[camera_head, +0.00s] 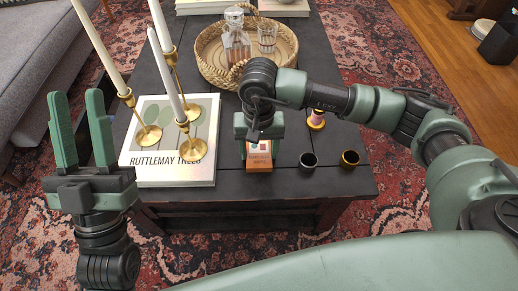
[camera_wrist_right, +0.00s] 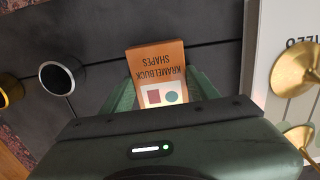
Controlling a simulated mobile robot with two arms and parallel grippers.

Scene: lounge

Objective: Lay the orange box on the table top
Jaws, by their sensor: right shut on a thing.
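The orange box (camera_head: 259,163) is a small box with a cream label, below my right gripper (camera_head: 259,140) in the head view. In the right wrist view the box (camera_wrist_right: 159,75) reads "KRAMELBUCK SHAPES" and sits between the green fingers of my right gripper (camera_wrist_right: 160,95), which is shut on it. The box is over or on the dark table top (camera_head: 290,190); I cannot tell whether it touches. My left gripper (camera_head: 82,130) is open and empty, fingers pointing up, at the left in front of the table.
A book (camera_head: 170,165) with brass candlesticks (camera_head: 183,125) and tall candles stands left of the box. Two small cups, one dark (camera_head: 308,161) and one gold (camera_head: 349,159), are to its right. A woven tray (camera_head: 285,75) with decanter and glass is behind. The front table edge is near.

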